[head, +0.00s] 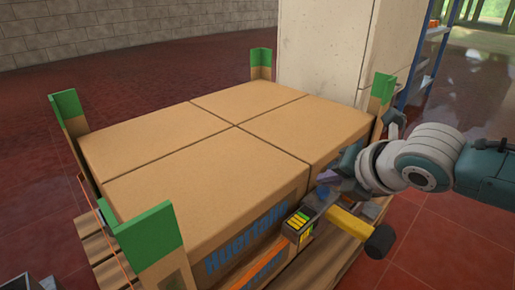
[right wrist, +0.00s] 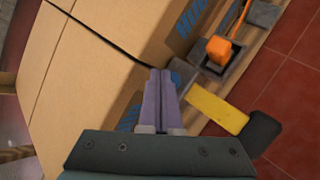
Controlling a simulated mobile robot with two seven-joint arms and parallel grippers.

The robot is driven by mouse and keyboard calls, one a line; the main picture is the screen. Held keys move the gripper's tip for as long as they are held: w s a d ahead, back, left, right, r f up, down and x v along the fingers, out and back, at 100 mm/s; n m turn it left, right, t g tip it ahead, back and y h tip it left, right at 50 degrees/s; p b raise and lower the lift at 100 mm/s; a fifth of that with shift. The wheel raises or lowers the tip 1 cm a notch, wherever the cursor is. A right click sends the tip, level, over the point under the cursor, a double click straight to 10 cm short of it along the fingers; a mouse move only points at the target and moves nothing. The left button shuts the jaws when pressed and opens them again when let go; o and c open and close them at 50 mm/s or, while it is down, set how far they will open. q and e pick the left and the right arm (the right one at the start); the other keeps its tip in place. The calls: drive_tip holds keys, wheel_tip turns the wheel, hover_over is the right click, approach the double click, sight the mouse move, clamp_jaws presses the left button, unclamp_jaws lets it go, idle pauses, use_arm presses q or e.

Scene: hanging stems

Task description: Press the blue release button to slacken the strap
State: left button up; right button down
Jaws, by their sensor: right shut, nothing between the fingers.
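The strap tensioner (head: 299,222) sits low on the near right side of the boxes, with a yellow handle (head: 350,225) ending in a black grip. In the right wrist view its orange part (right wrist: 220,49) and yellow handle (right wrist: 216,108) lie right of my fingers. A small blue patch (head: 322,191) shows beside the tensioner, close to my fingers; I cannot be sure it is the button. The orange strap (head: 262,268) runs along the boxes' lower side. My right gripper (head: 329,178) is shut and empty, its purple fingers (right wrist: 163,72) pointing along the box side. Contact cannot be told. My left gripper is out of view.
Several cardboard boxes (head: 180,135) fill a wooden pallet (head: 325,262), with green-topped corner posts (head: 148,236) around them. A concrete pillar (head: 335,45) stands behind, and a blue rack (head: 425,60) behind on the right. Red tile floor (head: 430,250) is free at the right.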

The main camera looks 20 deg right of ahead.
sight(325, 194)
drive_tip(key=shift+f+b, duration=0.35)
drive_tip(key=shift+f, duration=0.4)
idle(0.7)
drive_tip(key=shift+r, duration=0.1)
drive_tip(key=shift+r+p, duration=0.95)
drive_tip(key=shift+p, duration=0.25)
drive_tip(key=shift+r, duration=0.1)
wheel_tip(325, 194, up, 5)
drive_tip(key=p, duration=0.5)
drive_tip(key=shift+p, duration=0.3)
